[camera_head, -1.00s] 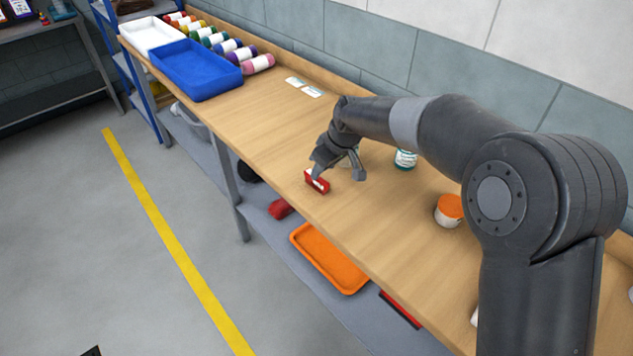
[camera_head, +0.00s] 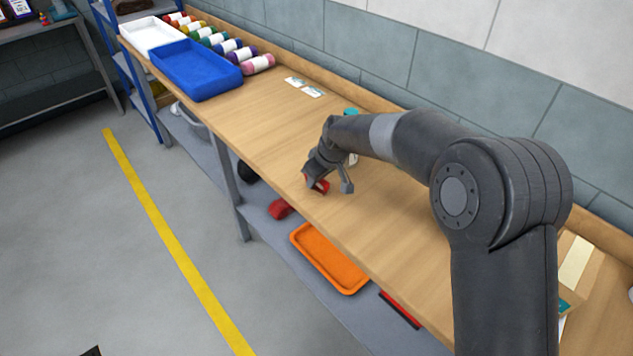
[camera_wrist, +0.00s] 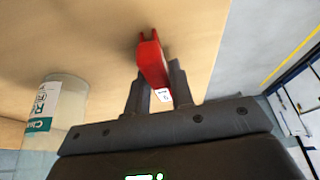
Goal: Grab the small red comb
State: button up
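A small red thing (camera_head: 322,186) lies on the wooden bench near its front edge. It also shows in the wrist view (camera_wrist: 152,57), slim and red with a notched far end and a white label at its near end. Comb teeth cannot be made out. My gripper (camera_head: 329,184) is low over it with the two fingers spread. In the wrist view the fingers of my gripper (camera_wrist: 158,72) stand on either side of the red thing's near end, the right one very close to it. The finger nearer the left partly hides it in the head view.
A clear jar with a white and teal label (camera_wrist: 52,104) stands beside my gripper. An orange tray (camera_head: 328,258) and another red thing (camera_head: 281,208) lie on the lower shelf.

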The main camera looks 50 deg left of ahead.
grip_shut()
jog(key=shift+r, duration=0.1)
